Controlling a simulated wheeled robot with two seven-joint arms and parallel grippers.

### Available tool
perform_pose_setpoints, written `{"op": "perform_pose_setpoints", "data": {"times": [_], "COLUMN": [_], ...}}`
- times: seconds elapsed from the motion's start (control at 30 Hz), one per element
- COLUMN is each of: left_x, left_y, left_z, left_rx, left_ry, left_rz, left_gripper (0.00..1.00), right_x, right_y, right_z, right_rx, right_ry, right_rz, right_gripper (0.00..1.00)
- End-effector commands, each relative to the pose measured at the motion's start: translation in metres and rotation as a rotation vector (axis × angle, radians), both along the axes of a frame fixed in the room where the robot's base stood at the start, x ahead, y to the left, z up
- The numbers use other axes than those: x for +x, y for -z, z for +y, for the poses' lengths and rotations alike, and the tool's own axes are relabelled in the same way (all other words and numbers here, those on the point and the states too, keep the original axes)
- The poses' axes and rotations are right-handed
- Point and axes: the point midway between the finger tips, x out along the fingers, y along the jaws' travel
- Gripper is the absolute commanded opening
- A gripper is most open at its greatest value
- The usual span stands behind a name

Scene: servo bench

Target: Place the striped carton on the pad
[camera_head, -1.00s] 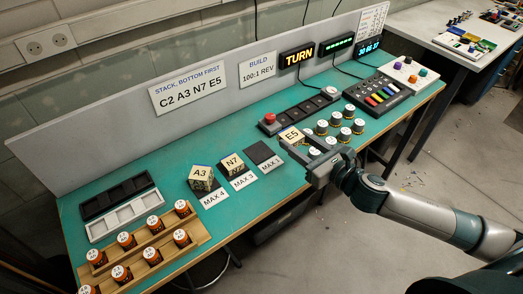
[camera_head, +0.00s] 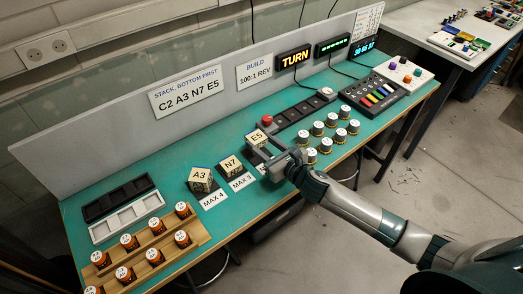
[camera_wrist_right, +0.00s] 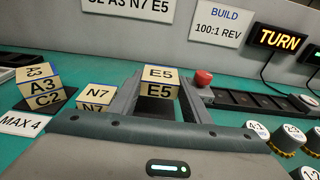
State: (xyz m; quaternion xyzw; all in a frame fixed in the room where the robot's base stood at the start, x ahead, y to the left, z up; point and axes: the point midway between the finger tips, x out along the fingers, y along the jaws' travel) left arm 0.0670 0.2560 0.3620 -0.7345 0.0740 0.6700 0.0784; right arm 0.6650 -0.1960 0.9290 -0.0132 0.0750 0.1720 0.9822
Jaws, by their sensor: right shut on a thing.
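No carton with an evident overall stripe pattern shows; the cartons are cream blocks with lettering and blue edge lines. My right gripper (camera_head: 262,147) is shut on the E5 block (camera_head: 256,136), which also shows between the fingers in the right wrist view (camera_wrist_right: 158,91). It is over the rightmost pad spot, mostly hidden by the gripper; I cannot tell whether the block touches down. The N7 block (camera_head: 230,165) is just left, by the MAX 3 label (camera_head: 242,181). The A3 block (camera_head: 200,178) is further left, apparently on a C2 block (camera_wrist_right: 47,102). My left gripper is not in view.
A red button (camera_head: 267,120) and a dark strip (camera_head: 300,110) lie close behind the E5 block. Several white-topped jars (camera_head: 318,128) stand to the right. A wooden rack (camera_head: 150,262) of orange jars is at front left.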

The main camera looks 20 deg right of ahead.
Motion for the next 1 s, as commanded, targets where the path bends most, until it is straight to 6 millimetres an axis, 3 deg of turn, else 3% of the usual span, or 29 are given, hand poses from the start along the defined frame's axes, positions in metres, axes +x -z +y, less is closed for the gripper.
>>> {"op": "perform_pose_setpoints", "data": {"times": [0.27,0.6,1.0], "left_x": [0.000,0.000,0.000], "left_y": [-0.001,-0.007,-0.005], "left_z": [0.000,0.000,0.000], "left_rx": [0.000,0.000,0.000], "left_ry": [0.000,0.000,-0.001], "left_rz": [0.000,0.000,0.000], "left_gripper": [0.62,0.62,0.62], "right_x": [0.000,-0.001,-0.001], "right_y": [0.003,0.038,0.042], "right_z": [0.000,0.000,0.000], "right_rx": [0.001,0.003,0.000], "right_ry": [0.000,0.001,-0.001], "right_rz": [0.000,0.003,0.000], "right_gripper": [0.17,0.17,0.17]}}
